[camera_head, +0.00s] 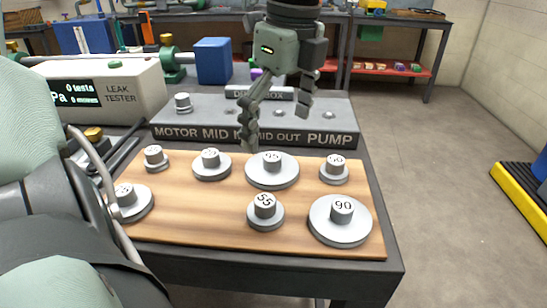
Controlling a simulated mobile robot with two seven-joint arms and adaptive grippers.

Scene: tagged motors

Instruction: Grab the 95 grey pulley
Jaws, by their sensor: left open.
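Several grey pulleys with numbered hubs stand on a wooden board (180,228). The large pulley (272,178) in the back middle has a hub label that looks like 95, though it is small and hard to read. My left gripper (277,124) points down above and behind that pulley. Its two fingers are spread apart with nothing between them. One fingertip hangs near the pulley's left rear edge; I cannot tell the exact gap. My right gripper is not in view.
A pulley marked 90 (340,230) and one marked 55 (265,217) stand in front. Smaller pulleys (211,169) (334,175) flank the large one. A grey labelled fixture (200,117) lies behind the board. The leak tester (110,92) is at left.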

